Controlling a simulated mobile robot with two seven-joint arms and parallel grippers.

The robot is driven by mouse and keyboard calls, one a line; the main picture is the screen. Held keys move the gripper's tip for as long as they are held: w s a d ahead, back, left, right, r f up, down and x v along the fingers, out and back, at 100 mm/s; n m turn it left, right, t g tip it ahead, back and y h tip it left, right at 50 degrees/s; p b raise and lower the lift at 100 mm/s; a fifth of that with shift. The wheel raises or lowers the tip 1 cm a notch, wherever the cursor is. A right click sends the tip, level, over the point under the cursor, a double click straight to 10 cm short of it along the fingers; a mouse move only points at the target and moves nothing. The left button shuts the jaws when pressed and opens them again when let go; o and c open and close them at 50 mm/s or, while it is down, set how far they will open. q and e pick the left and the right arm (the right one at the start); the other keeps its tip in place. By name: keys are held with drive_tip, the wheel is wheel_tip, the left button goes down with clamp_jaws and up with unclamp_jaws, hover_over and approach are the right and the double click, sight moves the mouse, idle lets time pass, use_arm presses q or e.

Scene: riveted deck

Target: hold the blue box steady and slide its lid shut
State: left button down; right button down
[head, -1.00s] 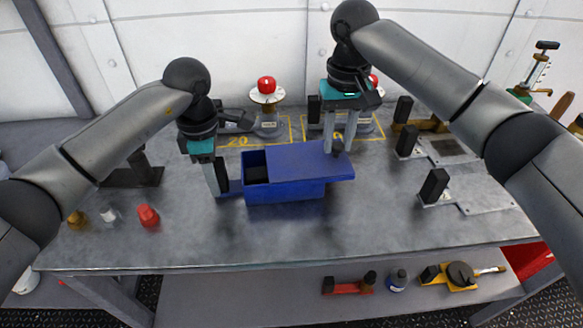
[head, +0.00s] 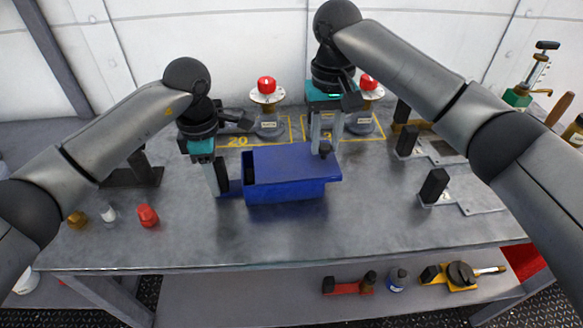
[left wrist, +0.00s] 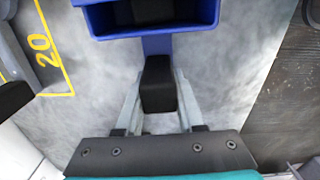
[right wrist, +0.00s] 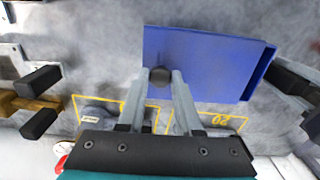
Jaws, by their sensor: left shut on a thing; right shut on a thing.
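The blue box (head: 285,192) stands on the grey bench. Its flat blue lid (head: 285,163) covers most of the top, with a narrow gap at the left end and a slight overhang on the right. My left gripper (head: 220,186) is shut on the black handle (left wrist: 157,85) on a blue strip at the box's left end. The left wrist view shows the box's open end (left wrist: 150,30) with something dark inside. My right gripper (head: 324,150) is shut on the dark knob (right wrist: 160,76) near the lid's right end.
Behind the box are yellow floor markings (head: 240,141) and two red-topped fixtures (head: 268,118). A red piece (head: 148,215) and other small parts lie at left. Black upright blocks (head: 433,186) on metal plates stand at right. The bench front is clear.

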use_arm(q)
drive_tip(key=shift+d, duration=0.15)
use_arm(e)
drive_tip(key=shift+s+a, duration=0.1)
drive_tip(key=shift+a, duration=1.2)
drive_tip(key=c, duration=0.5)
unclamp_jaws()
drive_tip(key=shift+d+r, duration=0.1)
wheel_tip(320, 180, up, 17)
drive_tip(key=shift+f, duration=0.1)
use_arm(q)
drive_tip(key=shift+c, duration=2.2)
unclamp_jaws()
